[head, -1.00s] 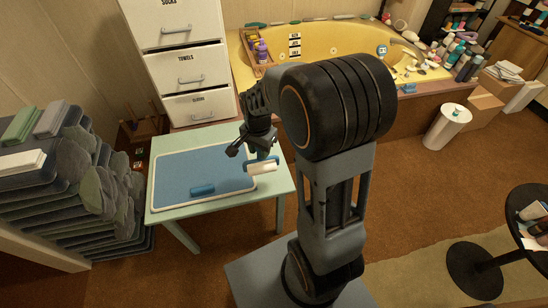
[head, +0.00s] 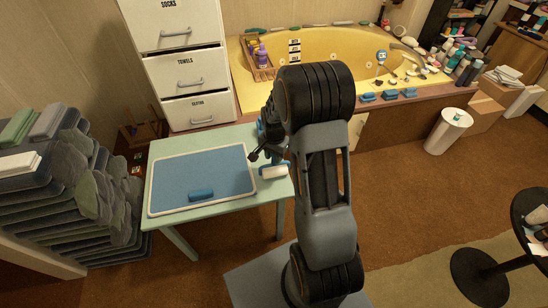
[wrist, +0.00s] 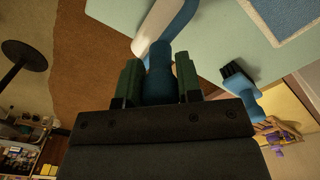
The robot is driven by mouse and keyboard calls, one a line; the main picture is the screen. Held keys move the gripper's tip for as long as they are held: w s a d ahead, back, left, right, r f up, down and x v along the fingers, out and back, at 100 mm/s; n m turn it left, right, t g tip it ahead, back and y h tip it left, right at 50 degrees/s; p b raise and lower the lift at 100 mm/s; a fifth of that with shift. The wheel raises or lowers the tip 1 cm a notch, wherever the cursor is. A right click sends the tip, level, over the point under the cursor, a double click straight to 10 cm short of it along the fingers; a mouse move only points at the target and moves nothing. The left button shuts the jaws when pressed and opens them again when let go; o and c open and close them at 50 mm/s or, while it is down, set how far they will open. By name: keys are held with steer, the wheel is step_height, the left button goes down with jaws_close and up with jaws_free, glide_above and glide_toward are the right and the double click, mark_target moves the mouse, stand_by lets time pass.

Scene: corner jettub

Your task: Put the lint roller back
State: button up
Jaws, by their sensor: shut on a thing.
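The lint roller has a white roll (head: 273,172) and a blue frame, and shows at the right end of the pale green table in the head view. The white roll also shows at the top of the wrist view (wrist: 150,35), with a blue arm beside it. My gripper (wrist: 158,78) is shut on its blue handle, which runs between the two dark green fingers. In the head view my gripper (head: 268,156) is partly hidden by my arm. I cannot tell whether the roller touches the table or hangs just above it.
The table (head: 225,137) bears a blue mat with a pale rim (head: 175,172) and a blue block (head: 201,195). A blue-handled brush (wrist: 240,85) lies beside my gripper. White drawers (head: 195,75) and a yellow tub (head: 365,48) stand behind. Stacked dark shapes (head: 60,190) stand left.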

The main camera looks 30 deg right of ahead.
steer(key=shift+f, duration=0.3)
steer(key=shift+f, duration=0.15)
steer(key=o, duration=0.9)
step_height(320, 180, up, 12)
steer(key=shift+f+p, duration=0.1)
steer(key=shift+p, duration=1.05)
steer(key=s+a+r+n+t, duration=0.1)
steer(key=s+a+r+n, duration=0.3)
steer(key=s, duration=0.4)
steer(key=s+a+r+n+t, duration=0.2)
steer(key=s+a+r+n, duration=0.2)
steer(key=s+n, duration=0.3)
steer(key=shift+s+a+r, duration=0.15)
steer(key=shift+s+a, duration=0.25)
steer(key=shift+a, duration=0.25)
